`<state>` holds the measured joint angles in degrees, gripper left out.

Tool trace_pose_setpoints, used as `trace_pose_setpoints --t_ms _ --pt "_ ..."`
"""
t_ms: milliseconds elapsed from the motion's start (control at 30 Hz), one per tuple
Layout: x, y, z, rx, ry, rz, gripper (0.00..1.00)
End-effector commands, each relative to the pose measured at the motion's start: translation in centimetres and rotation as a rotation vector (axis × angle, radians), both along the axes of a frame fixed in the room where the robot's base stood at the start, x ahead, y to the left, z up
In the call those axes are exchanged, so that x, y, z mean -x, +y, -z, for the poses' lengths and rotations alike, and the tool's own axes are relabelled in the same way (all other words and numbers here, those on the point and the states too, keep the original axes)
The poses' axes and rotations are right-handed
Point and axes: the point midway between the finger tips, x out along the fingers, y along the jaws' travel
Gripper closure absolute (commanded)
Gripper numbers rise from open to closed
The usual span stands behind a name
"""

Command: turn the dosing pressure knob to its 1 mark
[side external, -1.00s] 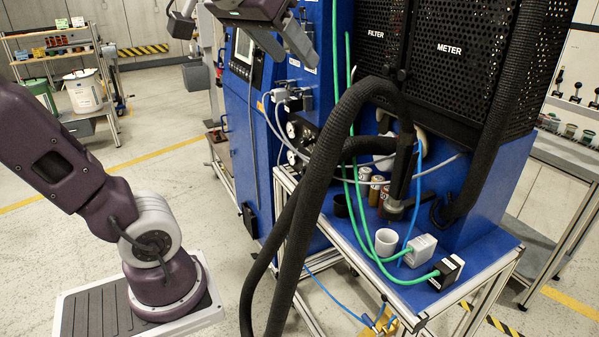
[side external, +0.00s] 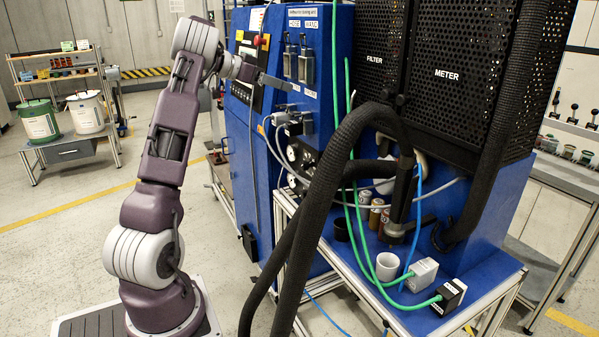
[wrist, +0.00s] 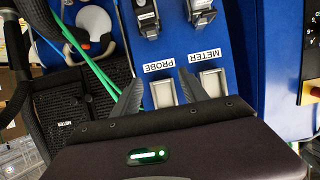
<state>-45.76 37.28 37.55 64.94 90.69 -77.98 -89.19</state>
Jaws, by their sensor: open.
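My gripper (side external: 277,82) is in front of the upper blue cabinet in the side view, its fingers pointing right toward the panel. In the wrist view its two dark fingers (wrist: 160,88) are spread apart with nothing between them. Beyond them is the blue panel (wrist: 168,50) with upside-down PROBE and METER labels and silver fittings. A black panel with round gauges (side external: 293,153) sits lower on the blue cabinet, below and right of my gripper, partly behind a thick black hose. I cannot make out the dosing pressure knob or its 1 mark in either view.
Thick black hoses (side external: 318,200) and green hoses (side external: 347,130) hang before the cabinet. A grey connector (side external: 291,118) with cables juts out below my gripper. The frame table (side external: 400,300) carries a white cup (side external: 387,266) and plugs.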

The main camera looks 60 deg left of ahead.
Motion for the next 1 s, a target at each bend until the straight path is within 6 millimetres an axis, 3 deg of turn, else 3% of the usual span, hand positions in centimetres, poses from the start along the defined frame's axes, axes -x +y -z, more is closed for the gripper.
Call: trace_pose_setpoints --t_ms 400,533,667,1000 --pt "-0.1 -0.4 25.5 0.007 0.000 0.001 0.49" --pt "-0.2 -0.4 32.1 0.002 -0.004 0.004 0.49" --pt "-0.4 -0.4 35.2 -0.003 -0.008 0.005 0.49" --pt "-5.7 -0.4 37.5 -0.006 -0.010 0.008 0.49"
